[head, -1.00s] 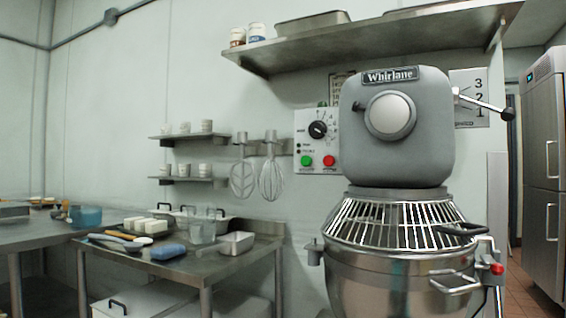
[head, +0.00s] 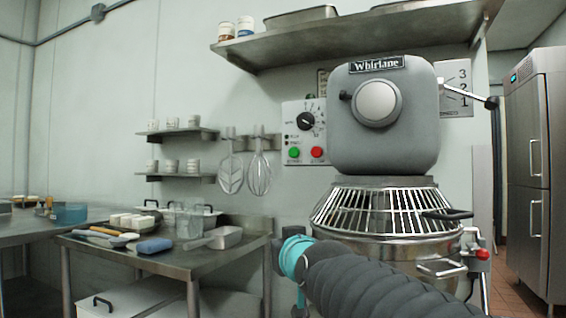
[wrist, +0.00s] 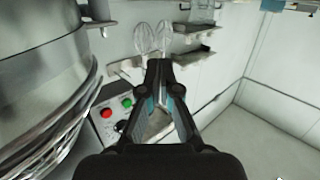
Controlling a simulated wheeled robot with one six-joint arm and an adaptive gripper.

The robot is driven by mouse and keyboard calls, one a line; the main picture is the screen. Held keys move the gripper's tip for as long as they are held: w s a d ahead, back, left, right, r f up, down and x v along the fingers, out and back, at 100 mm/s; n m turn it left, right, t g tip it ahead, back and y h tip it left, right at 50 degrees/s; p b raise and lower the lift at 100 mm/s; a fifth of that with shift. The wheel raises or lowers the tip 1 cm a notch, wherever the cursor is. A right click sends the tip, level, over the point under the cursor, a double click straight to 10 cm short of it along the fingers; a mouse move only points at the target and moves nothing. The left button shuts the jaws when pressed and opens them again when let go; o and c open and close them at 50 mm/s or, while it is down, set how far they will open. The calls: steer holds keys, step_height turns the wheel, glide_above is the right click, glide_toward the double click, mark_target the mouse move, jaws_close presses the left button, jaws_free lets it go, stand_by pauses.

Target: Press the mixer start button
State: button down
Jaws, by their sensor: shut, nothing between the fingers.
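The mixer (head: 384,125) is a grey Whirlane machine with a wire bowl guard over a steel bowl. Its control panel (head: 303,118) is on the wall just left of the mixer head, with a black dial, a green button (head: 294,153) and a red button (head: 317,152). In the wrist view the panel also shows, with the green button (wrist: 127,103) and the red button (wrist: 107,112) left of my gripper (wrist: 158,66). My gripper is shut and empty, apart from the panel. In the head view my arm rises in front of the mixer bowl; the fingers are not clear there.
A steel table (head: 165,262) with tubs and utensils stands at left. Whisks (head: 259,174) hang on the wall beside small shelves (head: 180,177). A long shelf (head: 350,32) runs above the mixer. A steel fridge (head: 540,170) stands at right.

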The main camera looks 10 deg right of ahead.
mark_target(290, 154)
steer(key=w+r+m+t+h+b, duration=0.1)
steer(key=w+r+t, duration=0.3)
steer(key=r, duration=0.5)
steer(key=w+r+m+t+h+b, duration=0.1)
steer(key=w+r+t, duration=0.3)
steer(key=r, duration=0.6)
steer(key=shift+w+d+t+h, duration=0.15)
steer(key=shift+w+t+h, duration=0.2)
steer(key=shift+h, duration=0.45)
steer(key=shift+w, duration=0.1)
steer(key=shift+w+d+p, duration=0.4)
steer(key=shift+w+d, duration=0.45)
steer(key=shift+w, duration=0.35)
steer(key=shift+w+d+p, duration=0.45)
steer(key=shift+w+d, duration=0.45)
steer(key=shift+w, duration=0.25)
steer(key=shift+w+d+p, duration=0.4)
steer(key=shift+w+d, duration=0.45)
steer(key=shift+w, duration=0.35)
steer(key=shift+w+d, duration=0.25)
steer(key=shift+w, duration=0.1)
